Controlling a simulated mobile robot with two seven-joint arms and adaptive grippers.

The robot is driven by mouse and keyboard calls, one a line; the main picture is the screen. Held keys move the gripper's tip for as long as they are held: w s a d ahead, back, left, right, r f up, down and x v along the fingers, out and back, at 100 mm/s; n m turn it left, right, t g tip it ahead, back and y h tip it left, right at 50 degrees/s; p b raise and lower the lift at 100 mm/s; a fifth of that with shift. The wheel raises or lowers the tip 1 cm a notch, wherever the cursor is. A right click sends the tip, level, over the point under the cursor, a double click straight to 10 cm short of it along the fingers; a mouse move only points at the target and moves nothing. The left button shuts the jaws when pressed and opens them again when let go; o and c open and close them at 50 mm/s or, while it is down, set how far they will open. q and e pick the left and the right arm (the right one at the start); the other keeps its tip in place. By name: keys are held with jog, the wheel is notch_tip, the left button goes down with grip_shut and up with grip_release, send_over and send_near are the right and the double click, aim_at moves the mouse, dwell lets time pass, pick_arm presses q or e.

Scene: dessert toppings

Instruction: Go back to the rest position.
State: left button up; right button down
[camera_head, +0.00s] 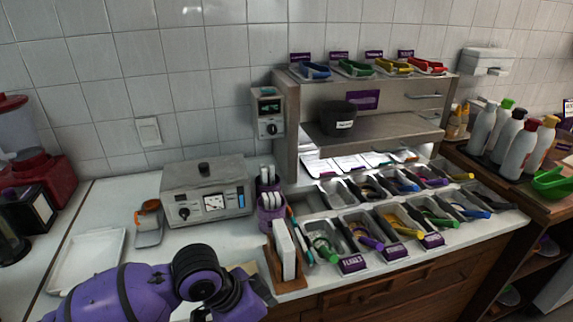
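My purple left arm (150,288) comes in at the bottom left, over the front of the white counter (110,190). Its black-ringed joint (195,262) bends down toward the bottom edge, and I see no fingertips, so the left gripper is out of the picture. My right arm and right gripper do not show. I see nothing held.
Two rows of topping bins with coloured utensils (402,225) fill the right of the counter. A grey machine (207,192), a white tray (88,262) and a wooden holder (285,255) stand near my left arm. Several bottles (515,140) stand at right.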

pick_arm(q)
jog(key=s+f+n+t+h, duration=0.25)
jog(key=f+n+t, duration=0.35)
jog(key=f, duration=0.4)
jog(key=s+a+f+n+y, duration=0.3)
jog(key=s+a+f, duration=0.2)
jog(key=s+a, duration=0.3)
jog(key=s+a+f+n+t+y+p, duration=0.1)
jog(key=s+a+f+n+y, duration=0.2)
jog(key=s+a, duration=0.4)
notch_tip(320, 180, down, 2)
jog(key=shift+s+a+f+y, duration=0.1)
jog(key=shift+s+a+y, duration=0.3)
jog(key=shift+s, duration=0.85)
